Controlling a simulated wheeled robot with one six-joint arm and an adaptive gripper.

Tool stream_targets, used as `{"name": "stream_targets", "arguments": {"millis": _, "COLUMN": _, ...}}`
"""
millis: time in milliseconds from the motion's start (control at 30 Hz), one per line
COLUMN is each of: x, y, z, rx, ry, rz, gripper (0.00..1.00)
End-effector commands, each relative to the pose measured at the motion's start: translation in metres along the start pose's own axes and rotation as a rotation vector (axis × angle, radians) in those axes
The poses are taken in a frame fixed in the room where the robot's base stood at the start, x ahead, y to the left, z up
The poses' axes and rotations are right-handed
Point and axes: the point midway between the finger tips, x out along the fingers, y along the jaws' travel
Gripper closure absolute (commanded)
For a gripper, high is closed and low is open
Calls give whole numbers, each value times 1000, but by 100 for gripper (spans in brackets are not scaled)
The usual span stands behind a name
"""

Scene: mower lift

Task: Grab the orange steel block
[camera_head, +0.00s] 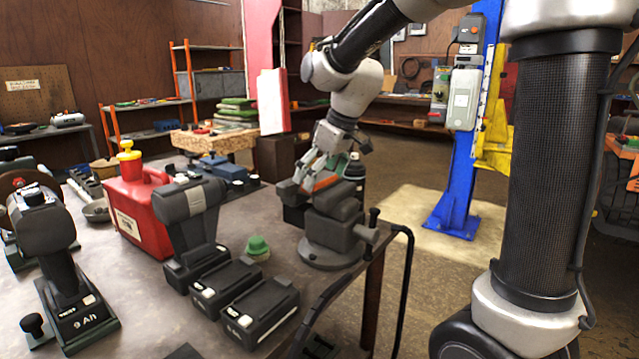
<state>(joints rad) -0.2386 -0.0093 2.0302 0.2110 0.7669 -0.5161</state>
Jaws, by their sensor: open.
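The orange steel block (325,181) shows as a small orange patch at the top of the grey bench vise (332,232), near the front right corner of the workbench. It appears to sit at the vise jaws, and much of it is hidden by my gripper and the vise. My gripper (308,181) reaches down from above and is open, with its fingers right at the block. I cannot tell whether a finger touches the block.
Battery packs (258,309), a cordless drill (192,225), a green-capped item (257,246) and a red fuel can (138,208) crowd the workbench (150,310) left of the vise. A dark bottle (355,170) stands close behind it. A blue lift post (462,190) stands beyond.

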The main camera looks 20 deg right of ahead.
Motion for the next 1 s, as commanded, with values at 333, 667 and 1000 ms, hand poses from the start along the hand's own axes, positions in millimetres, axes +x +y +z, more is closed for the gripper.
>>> {"name": "stream_targets", "arguments": {"millis": 333, "x": 2, "y": 0, "z": 0, "rx": 0, "ry": 1, "rz": 0, "gripper": 20}}
{"name": "stream_targets", "arguments": {"millis": 667, "x": 1, "y": 0, "z": -1, "rx": 0, "ry": 2, "rz": 1, "gripper": 56}}
{"name": "stream_targets", "arguments": {"millis": 1000, "x": -33, "y": 1, "z": -16, "rx": -1, "ry": 7, "rz": 3, "gripper": 56}}
